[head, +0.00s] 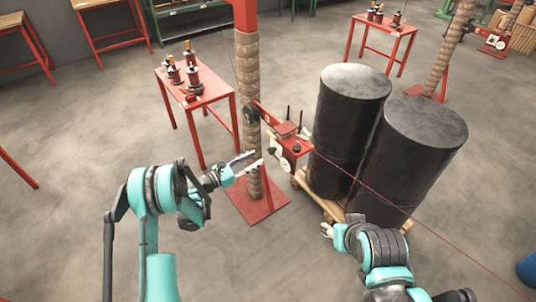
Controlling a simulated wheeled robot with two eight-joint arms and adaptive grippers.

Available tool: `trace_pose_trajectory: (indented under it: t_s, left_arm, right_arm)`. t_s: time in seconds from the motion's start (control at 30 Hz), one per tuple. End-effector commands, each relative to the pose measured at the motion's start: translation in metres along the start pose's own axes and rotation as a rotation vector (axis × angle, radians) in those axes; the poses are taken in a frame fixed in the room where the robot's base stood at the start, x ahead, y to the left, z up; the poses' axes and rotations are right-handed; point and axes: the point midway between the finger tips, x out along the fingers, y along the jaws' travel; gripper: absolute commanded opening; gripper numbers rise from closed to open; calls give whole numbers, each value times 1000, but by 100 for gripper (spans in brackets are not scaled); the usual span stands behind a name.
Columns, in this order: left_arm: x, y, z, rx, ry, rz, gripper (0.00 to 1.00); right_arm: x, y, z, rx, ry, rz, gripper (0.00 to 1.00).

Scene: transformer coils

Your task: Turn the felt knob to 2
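I cannot tell which is the felt knob, and no scale numbers are legible. My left gripper (258,158) is in front of the post, just left of the lower-left knob. Its two fingers are apart and empty, and no contact shows. My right gripper (326,230) is low, in front of the pallet; its fingers are too small to read.
The wrapped post (247,75) stands on a red base plate (243,208). Two black drums (345,115) (420,155) on a wooden pallet stand close right of the device. A thin red line runs from the device to lower right. A red table (212,88) with spools stands behind left.

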Motion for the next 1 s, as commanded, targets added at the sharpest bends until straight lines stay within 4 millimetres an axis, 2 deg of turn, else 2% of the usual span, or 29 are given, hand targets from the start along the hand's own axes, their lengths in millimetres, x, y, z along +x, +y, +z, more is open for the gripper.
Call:
trace_pose_trajectory:
  t_s: [0.4, 0.57, 0.8, 0.87, 0.93, 0.97, 1.0]
  left_arm:
    - [63, -1, -2, 0, 0, -3, 36]
    - [72, 0, -1, 0, 0, -1, 36]
    - [74, 0, 0, 1, 0, 0, 36]
    - [74, 0, 0, 1, 0, -1, 23]
    - [73, 0, 0, 1, 0, -1, 4]
    - [73, 0, 0, 1, 0, -1, 0]
    - [73, 0, 0, 1, 0, -1, 0]
  right_arm:
    - [16, 0, 12, 0, 0, 0, 45]
    - [18, 0, 13, 0, 0, 0, 45]
    - [18, 0, 13, 0, 0, 0, 45]
    - [18, 0, 13, 0, 0, 0, 45]
    - [18, 0, 13, 0, 0, 0, 45]
    - [18, 0, 13, 0, 0, 0, 45]
    - [18, 0, 13, 0, 0, 0, 45]
